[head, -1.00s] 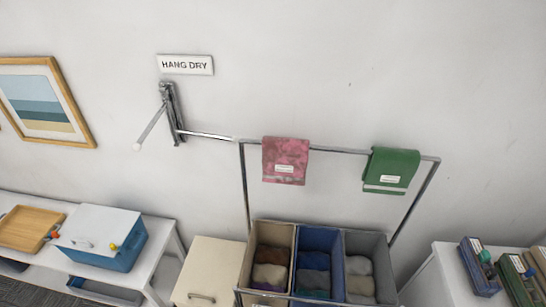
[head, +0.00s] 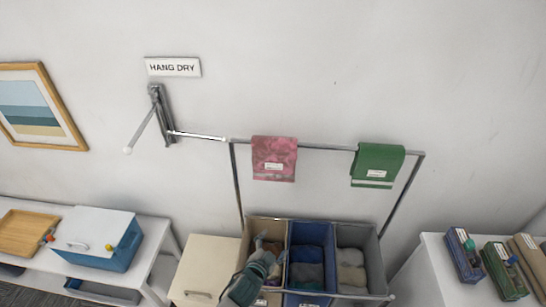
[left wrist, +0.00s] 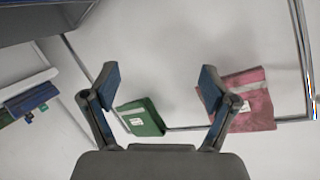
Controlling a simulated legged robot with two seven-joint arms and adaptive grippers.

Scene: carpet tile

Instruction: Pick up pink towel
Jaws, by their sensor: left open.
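The pink towel (head: 274,158) hangs folded over the metal rail in the head view, with a white label on its front. It also shows in the left wrist view (left wrist: 252,104), right of the middle, partly behind one finger. My left gripper (head: 269,252) is low in the head view, over the beige bin and well below the towel. In the left wrist view my left gripper (left wrist: 154,84) is open with nothing between its fingers. My right gripper is in neither view.
A green towel (head: 377,165) hangs on the same rail to the right. Beige, blue (head: 311,236) and grey (head: 358,240) bins with folded cloths stand below. A wall bracket (head: 161,112) under a HANG DRY sign (head: 173,67) juts out at the left. The wall between the towels is clear.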

